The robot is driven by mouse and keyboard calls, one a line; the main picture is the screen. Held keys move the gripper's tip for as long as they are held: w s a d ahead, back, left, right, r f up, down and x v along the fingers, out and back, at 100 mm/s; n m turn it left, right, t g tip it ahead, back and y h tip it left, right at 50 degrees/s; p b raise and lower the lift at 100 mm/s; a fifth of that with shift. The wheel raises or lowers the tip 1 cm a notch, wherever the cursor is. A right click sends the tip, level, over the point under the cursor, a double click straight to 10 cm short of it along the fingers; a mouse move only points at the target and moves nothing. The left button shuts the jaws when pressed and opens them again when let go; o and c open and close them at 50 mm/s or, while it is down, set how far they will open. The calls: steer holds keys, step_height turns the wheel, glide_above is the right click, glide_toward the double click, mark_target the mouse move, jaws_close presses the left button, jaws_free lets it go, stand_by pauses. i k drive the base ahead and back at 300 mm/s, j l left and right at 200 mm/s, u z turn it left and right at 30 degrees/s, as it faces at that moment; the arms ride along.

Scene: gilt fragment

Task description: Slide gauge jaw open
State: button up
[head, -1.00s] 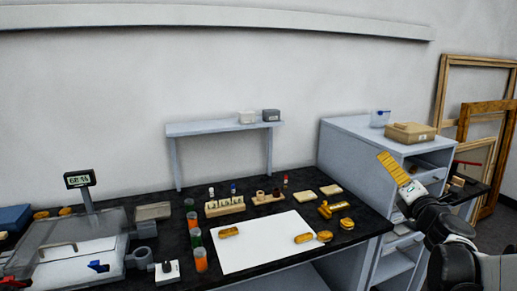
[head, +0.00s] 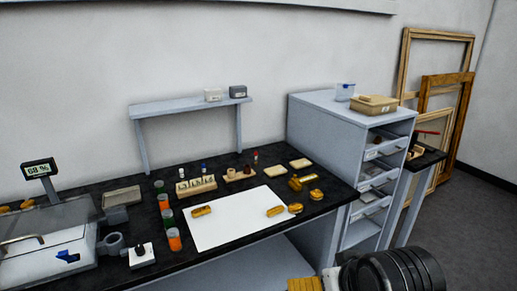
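I cannot make out a gauge or its jaw for certain. A small brass-coloured block with a short projecting part (head: 296,184) lies on the black bench, right of the white sheet; it is too small to tell what it is. My gripper (head: 305,285) shows only as a gold-coloured ribbed part at the bottom edge, beside my dark wrist. The rest of it is cut off, so its fingertips and anything between them are hidden. It appears in front of the bench and apart from the things on it.
The white sheet (head: 232,232) bears gold pieces. Orange-topped and green jars (head: 174,240) stand left of it, with a clear-lidded box (head: 40,245) and display (head: 39,170) farther left. A grey drawer cabinet (head: 318,130) stands right, beside a side table and leaning frames (head: 447,95). Floor (head: 470,210) shows at right.

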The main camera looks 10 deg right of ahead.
mark_target(295, 179)
steer(key=i+j+z, duration=0.25)
steer(key=i, duration=0.25)
steer(key=i+j+z, duration=0.3)
steer(key=i+j, duration=0.2)
